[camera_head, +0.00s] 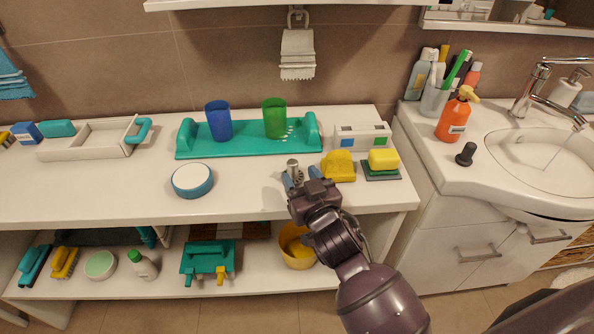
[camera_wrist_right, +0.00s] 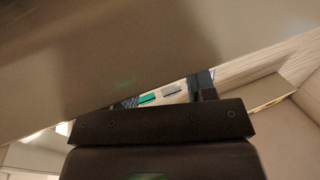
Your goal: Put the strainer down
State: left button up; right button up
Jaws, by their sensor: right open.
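A small silvery metal piece (camera_head: 292,167), which looks like the strainer, stands at the right part of the white upper shelf (camera_head: 250,185). My right gripper (camera_head: 300,176) is open at the shelf's front edge, its blue-grey fingertips right by the metal piece. The hand partly hides the piece, so I cannot tell whether the fingers touch it. In the right wrist view a blurred pale surface fills most of the picture and the strainer cannot be made out clearly. My left gripper is in neither view.
A yellow object (camera_head: 339,166) and a yellow-green sponge (camera_head: 383,159) lie right of the hand. A round blue-and-white container (camera_head: 192,181) is at left. Behind is a teal tray (camera_head: 250,146) with blue (camera_head: 218,121) and green cups (camera_head: 274,118). The shelf's front middle is clear.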

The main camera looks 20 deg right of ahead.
jog(key=s, duration=0.9)
jog(key=s+d+f+g, duration=0.3)
jog(key=s+d+f, duration=0.1)
jog(key=s+f, duration=0.3)
jog(key=s+d+f+g, duration=0.4)
jog(key=s+f, duration=0.4)
jog(key=f, duration=0.3)
jog(key=shift+d+f+n+h, duration=0.3)
jog(key=shift+d+f+n, duration=0.1)
jog(key=shift+d, duration=0.4)
